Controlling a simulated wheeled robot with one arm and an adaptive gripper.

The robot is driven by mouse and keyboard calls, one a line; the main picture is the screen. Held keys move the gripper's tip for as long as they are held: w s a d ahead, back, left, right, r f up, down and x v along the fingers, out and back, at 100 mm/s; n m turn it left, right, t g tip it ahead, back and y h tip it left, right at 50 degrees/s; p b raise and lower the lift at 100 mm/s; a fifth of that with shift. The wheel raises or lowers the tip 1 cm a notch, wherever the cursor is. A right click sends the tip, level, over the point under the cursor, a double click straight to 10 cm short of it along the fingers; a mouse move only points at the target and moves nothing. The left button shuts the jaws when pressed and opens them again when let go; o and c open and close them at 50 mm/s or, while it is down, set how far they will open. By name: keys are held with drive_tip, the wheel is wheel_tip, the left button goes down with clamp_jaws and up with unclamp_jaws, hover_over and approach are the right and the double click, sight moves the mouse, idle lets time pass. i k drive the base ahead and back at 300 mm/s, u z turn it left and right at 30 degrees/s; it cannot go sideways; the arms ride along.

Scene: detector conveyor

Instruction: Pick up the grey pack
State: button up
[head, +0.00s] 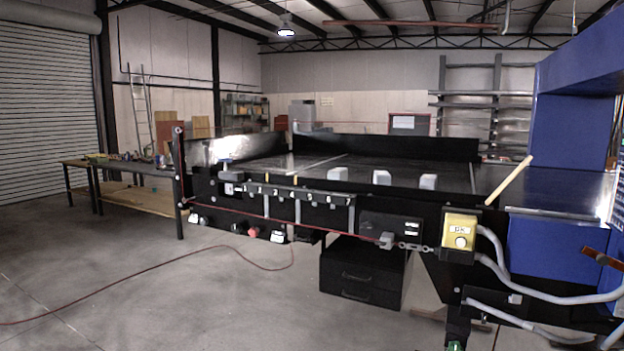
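Three small light-grey blocks stand in a row on the dark conveyor top: a left one (338,174), a middle one (382,177) and a right one (428,181). They look alike in colour, and I cannot tell which one is the grey pack. They are apart from each other, near the front edge of the conveyor (300,163). My gripper is not in view.
A numbered strip (300,194) runs along the conveyor's front. A yellow box (460,232) with grey hoses and a pale slanted bar (510,181) are at the right, by a blue machine (570,130). A red cable (130,273) crosses the open floor at left.

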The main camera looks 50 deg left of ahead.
sight(337, 174)
drive_tip(key=u, duration=2)
drive_tip(key=i, duration=0.65)
drive_tip(key=u, duration=1.1)
drive_tip(key=i, duration=3.35)
drive_tip(key=z, duration=1.5)
drive_tip(key=i, duration=0.9)
drive_tip(key=z, duration=0.8)
